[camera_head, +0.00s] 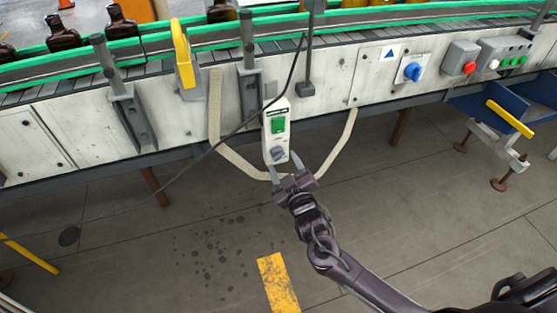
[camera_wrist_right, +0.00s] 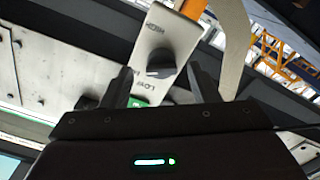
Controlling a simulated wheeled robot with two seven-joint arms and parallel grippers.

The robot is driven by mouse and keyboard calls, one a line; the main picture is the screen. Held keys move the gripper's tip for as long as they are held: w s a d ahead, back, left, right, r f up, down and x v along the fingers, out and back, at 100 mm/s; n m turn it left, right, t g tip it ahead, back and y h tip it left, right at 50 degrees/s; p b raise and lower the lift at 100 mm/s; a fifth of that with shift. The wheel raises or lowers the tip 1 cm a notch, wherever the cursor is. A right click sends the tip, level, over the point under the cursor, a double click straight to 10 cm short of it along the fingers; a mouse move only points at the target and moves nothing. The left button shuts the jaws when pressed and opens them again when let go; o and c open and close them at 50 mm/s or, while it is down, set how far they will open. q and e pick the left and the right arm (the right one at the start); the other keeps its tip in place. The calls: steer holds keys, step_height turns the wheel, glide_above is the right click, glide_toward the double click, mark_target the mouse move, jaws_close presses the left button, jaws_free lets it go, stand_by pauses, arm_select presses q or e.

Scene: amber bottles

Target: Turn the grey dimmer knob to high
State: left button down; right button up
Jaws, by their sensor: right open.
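The grey dimmer knob (camera_head: 277,154) is on the lower part of a white control box (camera_head: 268,128), below a green switch (camera_head: 278,125). In the right wrist view the knob (camera_wrist_right: 159,62) looks dark, with lettering that seems to read "LOW" beside it. My right gripper (camera_head: 283,162) is open and comes up from below, its fingertips on either side of the knob. In the right wrist view the fingers (camera_wrist_right: 160,70) stand apart, with the knob between and slightly beyond them. Contact cannot be told. My left gripper is not in view.
The box is at the front of a conveyor (camera_head: 180,110) carrying amber bottles (camera_head: 122,22). A black cable and a beige strap (camera_head: 216,105) run close to it. A blue knob (camera_head: 412,72) and a red button (camera_head: 469,68) are to the right. The floor below is open.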

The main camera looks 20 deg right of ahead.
mark_target(278, 155)
steer(key=w, duration=0.2)
steer(key=shift+w+a, duration=0.1)
steer(key=shift+w, duration=0.2)
steer(key=c, duration=1)
steer(key=shift+o, duration=0.2)
